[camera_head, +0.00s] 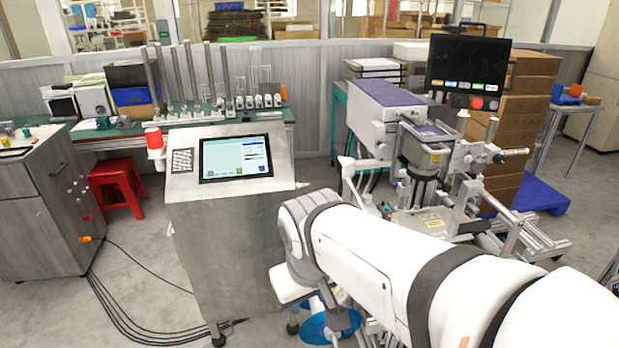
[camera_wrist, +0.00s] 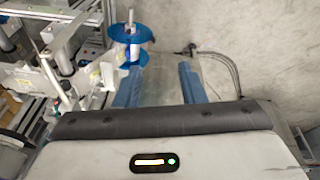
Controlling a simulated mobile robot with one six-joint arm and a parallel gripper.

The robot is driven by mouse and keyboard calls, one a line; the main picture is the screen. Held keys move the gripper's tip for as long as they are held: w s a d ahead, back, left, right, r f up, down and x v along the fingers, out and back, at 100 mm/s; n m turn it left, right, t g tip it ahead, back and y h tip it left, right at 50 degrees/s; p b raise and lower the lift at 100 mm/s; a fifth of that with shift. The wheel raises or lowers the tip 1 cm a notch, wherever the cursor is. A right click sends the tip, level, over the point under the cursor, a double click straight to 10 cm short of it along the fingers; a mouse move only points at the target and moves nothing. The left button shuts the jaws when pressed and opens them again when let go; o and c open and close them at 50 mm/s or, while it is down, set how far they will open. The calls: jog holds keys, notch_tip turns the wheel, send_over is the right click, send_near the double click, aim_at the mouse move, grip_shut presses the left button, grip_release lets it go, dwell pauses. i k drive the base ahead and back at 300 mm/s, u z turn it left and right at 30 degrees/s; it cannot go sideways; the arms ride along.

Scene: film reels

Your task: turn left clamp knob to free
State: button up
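My gripper (camera_wrist: 161,78) shows in the wrist view with its two blue fingers spread apart and nothing between them. A blue film reel (camera_wrist: 118,51) with a white hub and spindle lies just beyond the left finger. White machine parts and brackets (camera_wrist: 62,75) stand to the left of the fingers. I cannot pick out the left clamp knob for certain in either view. In the head view, the blue reel (camera_head: 312,309) shows low in the middle, partly hidden by my arm. My gripper's fingers are not clear there.
A steel cabinet with a touchscreen (camera_head: 237,158) stands left of my arm. The white machine with a black control panel (camera_head: 468,64) stands to the right. A red stool (camera_head: 116,186) is at left. Dark cables (camera_head: 120,318) cross the floor. Bare floor (camera_wrist: 265,40) lies to the right in the wrist view.

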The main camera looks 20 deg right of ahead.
aim_at(366, 199)
jog(key=z, duration=0.4)
jog(key=k, duration=1.2)
jog(key=i, duration=0.5)
jog(key=u, duration=0.45)
jog(key=i, duration=1.6)
jog(key=z, duration=0.5)
jog(key=k, duration=0.85)
jog(key=z, duration=0.15)
jog(key=i, duration=0.85)
jog(key=u, duration=0.05)
